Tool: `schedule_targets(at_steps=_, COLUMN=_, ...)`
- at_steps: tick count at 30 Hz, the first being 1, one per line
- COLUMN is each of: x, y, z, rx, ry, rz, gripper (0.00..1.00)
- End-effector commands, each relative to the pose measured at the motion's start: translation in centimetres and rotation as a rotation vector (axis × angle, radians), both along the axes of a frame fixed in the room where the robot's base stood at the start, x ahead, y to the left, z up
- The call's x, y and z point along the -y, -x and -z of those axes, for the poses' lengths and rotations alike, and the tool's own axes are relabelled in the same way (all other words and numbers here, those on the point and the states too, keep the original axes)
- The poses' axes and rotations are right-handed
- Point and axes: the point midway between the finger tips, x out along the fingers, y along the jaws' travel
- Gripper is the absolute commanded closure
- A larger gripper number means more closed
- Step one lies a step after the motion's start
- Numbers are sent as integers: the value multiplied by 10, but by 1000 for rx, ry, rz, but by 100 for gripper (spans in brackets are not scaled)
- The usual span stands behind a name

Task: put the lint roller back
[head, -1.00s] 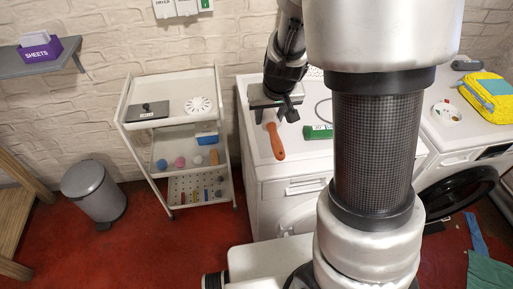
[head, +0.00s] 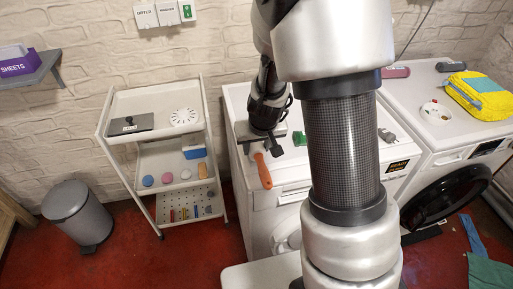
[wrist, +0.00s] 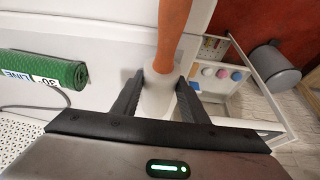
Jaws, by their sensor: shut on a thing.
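The lint roller has an orange handle (head: 263,171) and a pale roll (wrist: 158,98). My gripper (head: 264,146) is at the left front part of the left white machine's top. In the wrist view my gripper (wrist: 163,92) is shut on the pale roll, with one finger on each side. The handle points away from the gripper, toward the machine's front edge in the head view. I cannot tell whether the roller touches the top. The far end of the roll is hidden by the gripper.
A white three-shelf trolley (head: 153,100) stands left of the machine (head: 236,100), holding small items. A grey bin (head: 78,213) stands further left. A green roll (wrist: 55,72) lies near the gripper. A second machine (head: 425,135) is on the right.

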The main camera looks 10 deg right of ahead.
Motion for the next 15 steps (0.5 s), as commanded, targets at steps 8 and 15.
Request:
schedule_targets(at_steps=8, x=0, y=0, z=2, rx=0, ry=0, rz=0, gripper=47)
schedule_targets(at_steps=15, x=0, y=0, z=3, rx=0, ry=0, rz=0, gripper=42)
